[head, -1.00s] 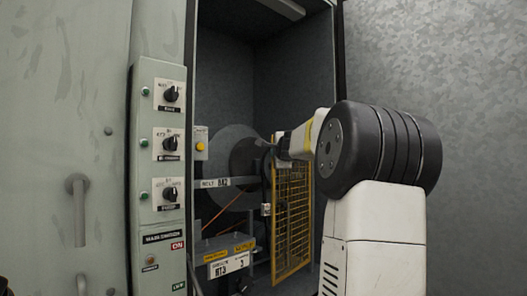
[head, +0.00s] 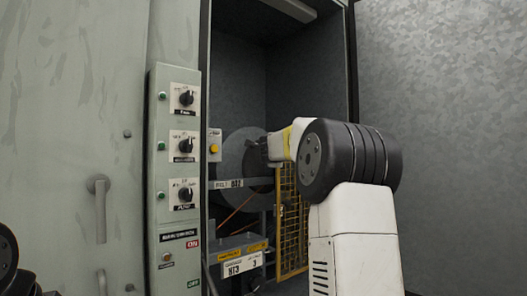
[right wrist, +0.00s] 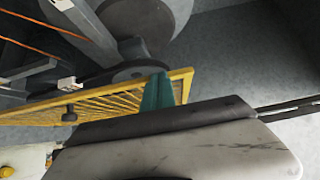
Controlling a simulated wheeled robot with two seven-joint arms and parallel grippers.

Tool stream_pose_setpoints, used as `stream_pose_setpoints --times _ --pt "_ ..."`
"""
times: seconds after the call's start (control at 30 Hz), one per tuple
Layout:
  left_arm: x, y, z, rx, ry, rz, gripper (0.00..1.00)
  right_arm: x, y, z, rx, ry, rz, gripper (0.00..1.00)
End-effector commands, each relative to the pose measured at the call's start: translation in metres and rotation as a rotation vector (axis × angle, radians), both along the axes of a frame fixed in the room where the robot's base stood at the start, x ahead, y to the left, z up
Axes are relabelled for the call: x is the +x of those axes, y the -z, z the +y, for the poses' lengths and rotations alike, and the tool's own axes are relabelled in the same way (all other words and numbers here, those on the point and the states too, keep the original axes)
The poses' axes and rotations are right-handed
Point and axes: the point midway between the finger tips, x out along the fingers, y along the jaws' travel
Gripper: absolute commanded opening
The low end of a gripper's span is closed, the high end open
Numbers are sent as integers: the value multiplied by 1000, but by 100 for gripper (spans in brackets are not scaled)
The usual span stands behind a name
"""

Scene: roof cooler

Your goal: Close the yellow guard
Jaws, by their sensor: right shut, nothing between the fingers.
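The yellow guard (head: 288,232) is a mesh panel in a yellow frame, standing swung out at the right side of the open cabinet bay. My right arm hides its upper right part in the head view. My right gripper (head: 258,152) reaches in at the guard's upper edge, in front of the grey disc (head: 232,160). In the right wrist view, the gripper's teal fingers (right wrist: 158,92) are together and empty, beside the guard's yellow frame (right wrist: 100,104). They overlap the frame in the picture; I cannot tell if they touch. My left gripper is out of view.
A control panel (head: 174,222) with several knobs stands left of the bay. A grey rail (head: 240,183) and a labelled shelf (head: 241,262) cross the bay. A closed door with handles (head: 99,205) is at far left. The bay's wall (head: 430,120) is at right.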

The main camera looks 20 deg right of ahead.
Motion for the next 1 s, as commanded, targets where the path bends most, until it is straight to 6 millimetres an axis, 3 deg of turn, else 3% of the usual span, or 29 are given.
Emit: stream_pose_setpoints --times 0.03,0.33,0.7,1.0 --pt "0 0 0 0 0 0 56 6 -6 9 -11 -23 -9 0" --pt "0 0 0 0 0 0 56 -1 -7 11 -10 -22 -9 0" --pt "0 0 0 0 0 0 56 -66 -7 21 -3 -4 -10 0" --pt "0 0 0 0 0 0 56 -89 -6 24 -2 4 -8 0"
